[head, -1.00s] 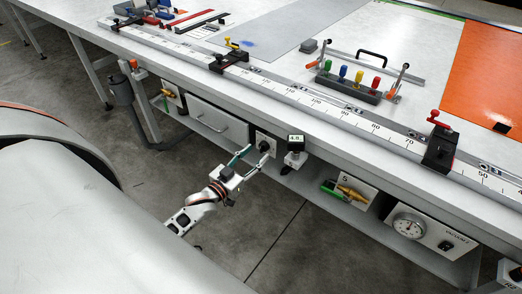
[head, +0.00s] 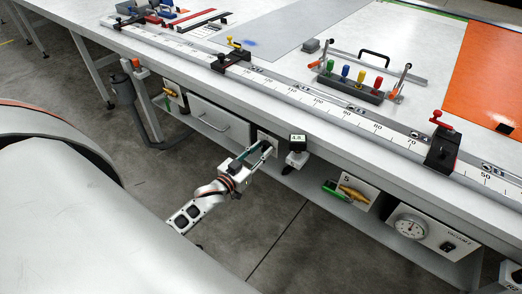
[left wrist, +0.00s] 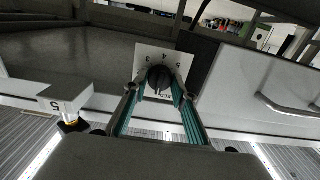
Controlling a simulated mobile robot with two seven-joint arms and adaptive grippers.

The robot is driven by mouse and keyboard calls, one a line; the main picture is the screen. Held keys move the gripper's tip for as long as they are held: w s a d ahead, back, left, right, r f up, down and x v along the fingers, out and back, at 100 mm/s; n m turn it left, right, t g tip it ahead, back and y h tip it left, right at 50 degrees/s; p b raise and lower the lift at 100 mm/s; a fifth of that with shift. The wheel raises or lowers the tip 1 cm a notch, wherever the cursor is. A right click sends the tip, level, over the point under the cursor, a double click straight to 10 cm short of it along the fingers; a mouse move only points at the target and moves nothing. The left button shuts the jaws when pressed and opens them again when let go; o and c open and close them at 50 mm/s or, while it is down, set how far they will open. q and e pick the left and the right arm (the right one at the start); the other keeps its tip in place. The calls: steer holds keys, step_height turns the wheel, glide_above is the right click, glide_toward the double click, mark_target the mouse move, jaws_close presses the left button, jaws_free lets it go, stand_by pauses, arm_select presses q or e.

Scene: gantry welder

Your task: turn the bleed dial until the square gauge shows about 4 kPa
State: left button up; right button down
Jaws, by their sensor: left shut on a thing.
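The bleed dial (left wrist: 159,77) is a dark round knob on a white plate (left wrist: 165,57) with printed numerals. In the head view its white plate (head: 268,136) sits on the bench's front, right of the drawer. My left gripper (left wrist: 158,88) is closed around the knob, one teal finger on each side; in the head view the gripper (head: 263,150) hides most of the dial. The square gauge (head: 298,141) is a small black display just right of the dial; its digits look like 4.8, but are small. My right gripper is not in view.
A drawer (head: 221,121) with a bar handle is left of the dial. Right of the gauge are a brass-and-green fitting (head: 345,191) and a panel with a round gauge (head: 411,227). The grey floor (head: 270,215) before the bench is clear.

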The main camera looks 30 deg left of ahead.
arm_select(q)
steer(key=shift+m, duration=0.3)
steer(key=m, duration=0.3)
steer(key=shift+m, duration=2.5)
steer(key=o, duration=1.1)
